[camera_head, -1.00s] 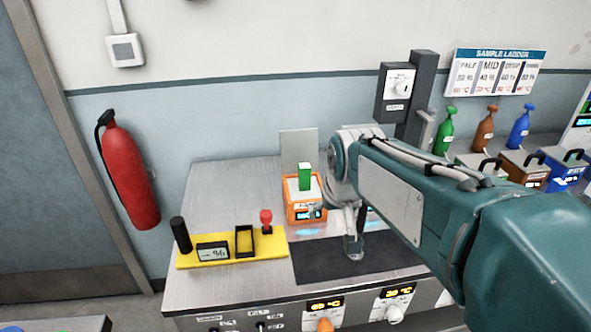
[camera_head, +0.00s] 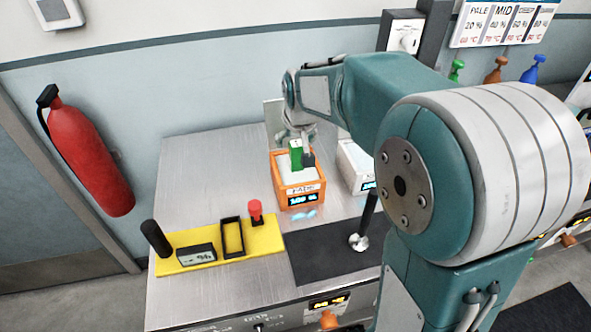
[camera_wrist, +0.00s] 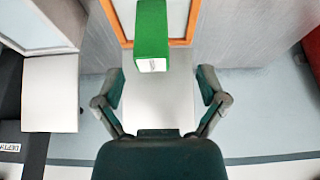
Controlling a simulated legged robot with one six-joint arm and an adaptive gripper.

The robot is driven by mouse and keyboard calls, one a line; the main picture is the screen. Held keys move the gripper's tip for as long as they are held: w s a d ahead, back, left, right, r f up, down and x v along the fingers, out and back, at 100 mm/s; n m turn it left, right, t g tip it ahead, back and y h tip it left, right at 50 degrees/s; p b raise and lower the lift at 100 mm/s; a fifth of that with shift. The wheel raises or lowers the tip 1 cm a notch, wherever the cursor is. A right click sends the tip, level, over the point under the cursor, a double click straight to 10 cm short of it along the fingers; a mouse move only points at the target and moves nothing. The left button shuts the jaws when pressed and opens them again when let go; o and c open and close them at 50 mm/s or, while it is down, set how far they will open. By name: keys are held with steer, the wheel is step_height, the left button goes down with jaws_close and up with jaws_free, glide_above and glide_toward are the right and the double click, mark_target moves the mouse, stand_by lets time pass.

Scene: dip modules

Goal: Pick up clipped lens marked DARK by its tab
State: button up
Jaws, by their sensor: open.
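I cannot make out a lens marked DARK in either view. A green block (camera_head: 295,154) stands upright in an orange-framed box (camera_head: 299,196) with a lit blue display; its front label looks like PALE. The block also shows in the wrist view (camera_wrist: 152,35), with a small unreadable white label on its near end. My gripper (camera_wrist: 160,86) is open, one finger on each side, with the block's near end just beyond the gap. In the head view my gripper (camera_head: 308,152) is small and partly hidden beside the block, so contact is unclear.
A yellow tray (camera_head: 215,261) holds a black cylinder, a small display, a black frame and a red-knobbed piece. A white box (camera_head: 356,166) stands right of the orange box. A dark mat (camera_head: 325,256) lies in front. The bench's left side is clear.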

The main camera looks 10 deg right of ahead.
mark_target(296, 151)
steer(key=x, duration=0.4)
steer(key=d+x, duration=0.1)
steer(key=x, duration=0.1)
steer(key=shift+w+f, duration=0.2)
steer(key=shift+w, duration=0.25)
jaws_close()
